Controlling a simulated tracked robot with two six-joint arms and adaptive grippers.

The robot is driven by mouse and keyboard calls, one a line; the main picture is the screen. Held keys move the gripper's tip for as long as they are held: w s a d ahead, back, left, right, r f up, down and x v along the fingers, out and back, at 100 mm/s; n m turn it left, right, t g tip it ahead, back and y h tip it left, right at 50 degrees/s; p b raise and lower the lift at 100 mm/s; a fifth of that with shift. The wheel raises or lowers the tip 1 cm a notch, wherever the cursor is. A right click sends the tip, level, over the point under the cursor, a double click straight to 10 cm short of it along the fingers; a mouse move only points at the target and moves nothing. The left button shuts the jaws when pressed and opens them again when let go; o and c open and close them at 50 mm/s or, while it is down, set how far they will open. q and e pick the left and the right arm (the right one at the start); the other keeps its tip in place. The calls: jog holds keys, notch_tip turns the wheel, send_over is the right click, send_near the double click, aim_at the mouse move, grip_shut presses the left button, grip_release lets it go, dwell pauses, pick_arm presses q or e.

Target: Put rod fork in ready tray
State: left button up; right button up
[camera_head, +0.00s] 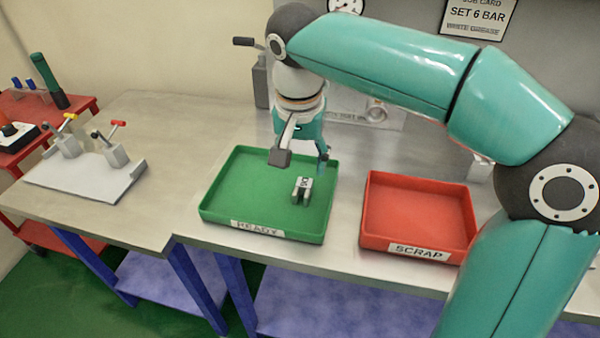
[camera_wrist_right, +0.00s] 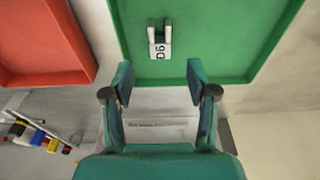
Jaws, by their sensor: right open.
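The rod fork (camera_head: 302,190) is a small grey metal piece with two prongs and a white label. It lies inside the green tray marked READY (camera_head: 262,229), right of the tray's middle. In the right wrist view the rod fork (camera_wrist_right: 159,39) lies on the green tray floor (camera_wrist_right: 215,40), ahead of the fingers and apart from them. My right gripper (camera_head: 303,156) is open and empty, over the far part of the tray; its spread fingers (camera_wrist_right: 160,82) also show in the right wrist view. My left gripper is not in view.
A red tray marked SCRAP (camera_head: 418,251) stands to the right, with a gap of bare bench between. A red cart (camera_head: 25,145) stands at far left. A grey wall closes the back.

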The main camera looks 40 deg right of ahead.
jog(key=r, duration=0.4)
jog(key=shift+s+a+r+p, duration=0.1)
jog(key=shift+s+a+p, duration=0.15)
jog(key=shift+p, duration=0.1)
